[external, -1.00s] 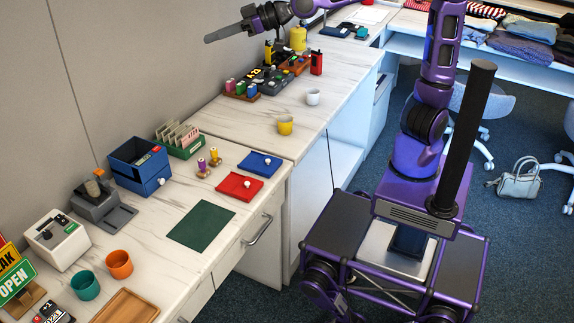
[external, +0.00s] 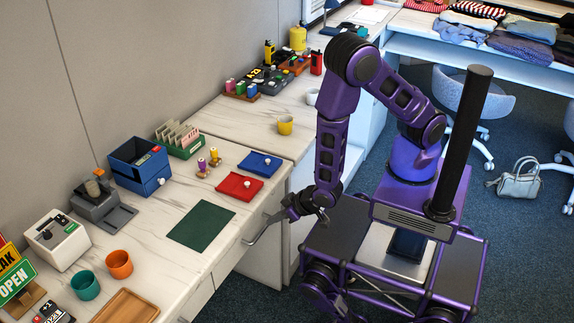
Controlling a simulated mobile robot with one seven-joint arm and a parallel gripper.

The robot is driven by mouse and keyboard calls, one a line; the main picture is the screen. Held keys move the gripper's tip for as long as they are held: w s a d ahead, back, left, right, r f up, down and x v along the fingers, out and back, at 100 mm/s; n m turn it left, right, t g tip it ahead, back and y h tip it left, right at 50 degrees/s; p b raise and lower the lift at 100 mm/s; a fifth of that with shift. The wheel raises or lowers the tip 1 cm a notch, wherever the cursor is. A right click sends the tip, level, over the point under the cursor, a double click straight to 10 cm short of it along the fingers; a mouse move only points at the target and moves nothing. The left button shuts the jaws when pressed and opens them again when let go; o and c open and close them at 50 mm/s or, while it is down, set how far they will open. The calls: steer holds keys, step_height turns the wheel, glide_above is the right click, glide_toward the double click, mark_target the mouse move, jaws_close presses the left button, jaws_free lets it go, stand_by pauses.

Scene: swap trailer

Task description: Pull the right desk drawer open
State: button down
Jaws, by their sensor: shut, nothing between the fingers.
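The right desk drawer (external: 236,251) is in the front of the near white desk and looks closed. Its curved metal handle (external: 255,236) sticks out from the front.
The near desktop holds a dark green mat (external: 201,225), a red tray (external: 239,186), a blue tray (external: 260,164) and an orange cup (external: 119,263).

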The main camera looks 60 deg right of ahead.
steer(key=b, duration=0.2)
glide_toward(251, 232)
steer(key=x, duration=0.5)
steer(key=shift+w+a, duration=0.1)
steer(key=s, duration=2.4)
steer(key=p+v, duration=0.5)
steer(key=v, duration=1.2)
steer(key=shift+s, duration=0.1)
